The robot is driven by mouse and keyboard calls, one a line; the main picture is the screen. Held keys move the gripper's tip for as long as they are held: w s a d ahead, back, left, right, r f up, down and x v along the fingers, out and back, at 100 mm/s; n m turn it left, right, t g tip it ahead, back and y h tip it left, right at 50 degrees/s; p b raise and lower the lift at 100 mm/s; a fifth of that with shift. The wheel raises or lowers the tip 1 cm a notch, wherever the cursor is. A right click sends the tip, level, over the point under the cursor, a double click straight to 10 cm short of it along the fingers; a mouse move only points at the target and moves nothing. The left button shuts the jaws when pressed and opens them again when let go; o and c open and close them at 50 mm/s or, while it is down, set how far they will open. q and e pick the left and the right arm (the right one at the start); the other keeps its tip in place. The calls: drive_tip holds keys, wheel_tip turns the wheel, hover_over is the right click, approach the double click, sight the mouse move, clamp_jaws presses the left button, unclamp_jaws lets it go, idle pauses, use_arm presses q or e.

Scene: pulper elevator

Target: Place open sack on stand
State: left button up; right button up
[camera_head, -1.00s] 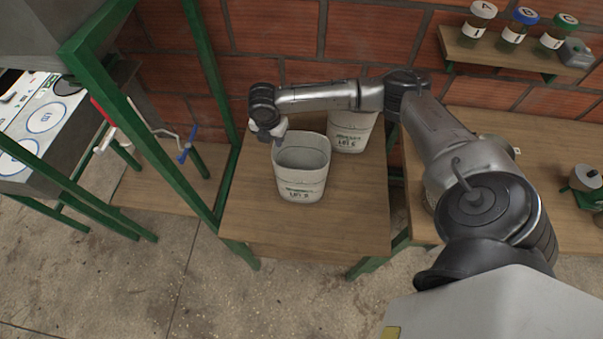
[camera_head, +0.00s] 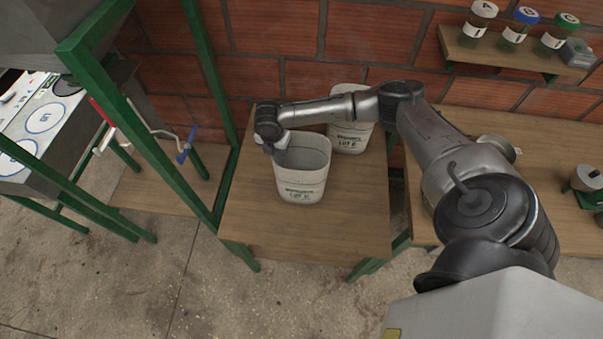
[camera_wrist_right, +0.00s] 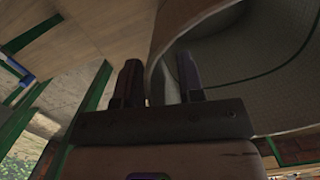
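A white open-topped sack (camera_head: 303,185) stands upright on a wooden tabletop (camera_head: 345,225) in the head view. My right gripper (camera_head: 279,146) is at its left rear rim, pointing down. In the right wrist view the two dark fingers (camera_wrist_right: 160,82) are apart, with the sack's wall (camera_wrist_right: 166,35) passing between them. A gap shows beside each finger. A low wooden platform (camera_head: 160,205) lies left of the table, behind green posts; I cannot tell whether it is the stand. My left gripper is out of view.
A second white sack (camera_head: 350,138) stands behind the first, partly behind my right arm. A green post (camera_head: 207,100) rises at the table's left edge. A jar shelf (camera_head: 515,57) is on the brick wall. The table's front is clear.

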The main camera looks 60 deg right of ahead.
drive_tip(key=shift+c, duration=0.5)
clamp_jaws()
